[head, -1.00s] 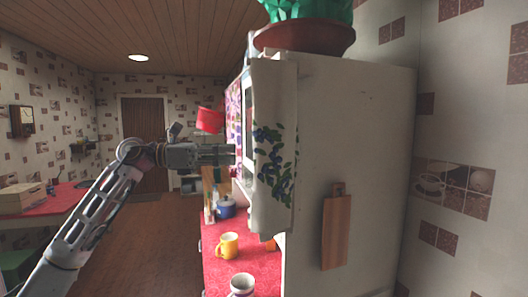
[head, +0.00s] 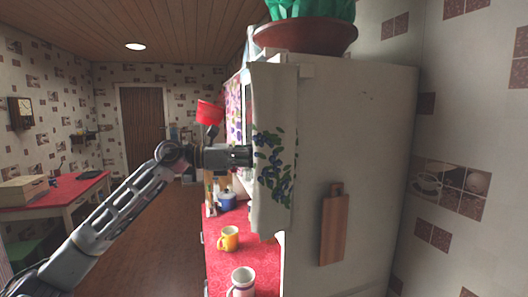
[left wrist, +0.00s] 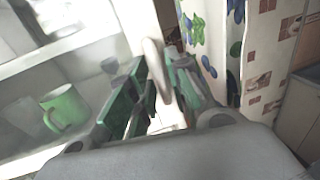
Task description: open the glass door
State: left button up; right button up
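The glass door (left wrist: 25,115) is the pane in the left wrist view, with a green mug (left wrist: 65,108) and shelf behind it. A pale upright handle (left wrist: 155,65) stands between the two dark green fingers of my left gripper (left wrist: 158,88). The fingers are close on either side of it; whether they press on it I cannot tell. In the head view my left gripper (head: 243,157) is at the wall cabinet's (head: 385,120) front, beside the hanging flowered towel (head: 272,150). The cabinet's front is seen nearly edge-on and the fingertips are hidden there. My right gripper is not in view.
A potted plant in a brown bowl (head: 305,36) stands on top. A wooden board (head: 333,228) hangs on the cabinet side. A yellow mug (head: 228,238), a white mug (head: 242,281) and a blue pot (head: 227,200) stand on the red counter (head: 215,268). The floor left of it is clear.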

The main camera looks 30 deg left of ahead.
pick_arm(q)
jog(key=shift+w+d, duration=0.35)
jog(key=shift+d, duration=0.15)
grip_shut()
